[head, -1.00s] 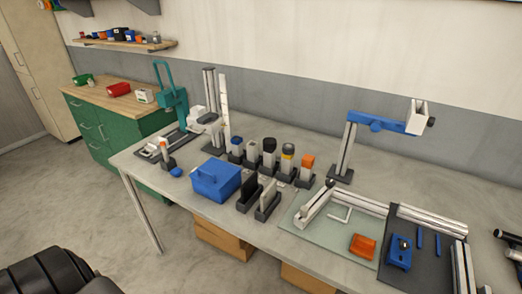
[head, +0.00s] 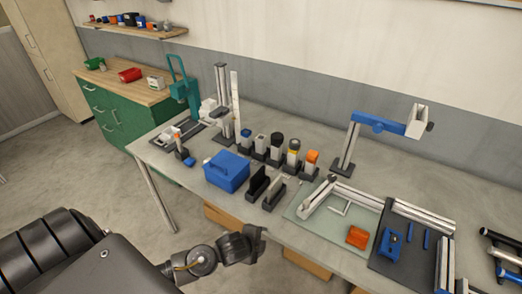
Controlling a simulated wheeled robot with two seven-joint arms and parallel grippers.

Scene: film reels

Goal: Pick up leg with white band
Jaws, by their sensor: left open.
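Several dark tube-like pieces, which may be the legs, lie at the right end of the grey table in the head view. One dark tube (head: 500,238) lies at the back of that group, and others are cut by the picture's edge. A pale part shows among them, but I cannot tell clearly which tube carries a white band. My left gripper (head: 254,243) is open and empty by the table's front edge, far to the left of these tubes. My right gripper is not in view.
The grey table (head: 300,235) holds a blue box (head: 227,171), a row of small upright parts, a pale green mat (head: 312,226) with an orange piece (head: 357,237), and a dark mat (head: 412,262) with blue parts. A blue-armed stand (head: 347,145) rises behind.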

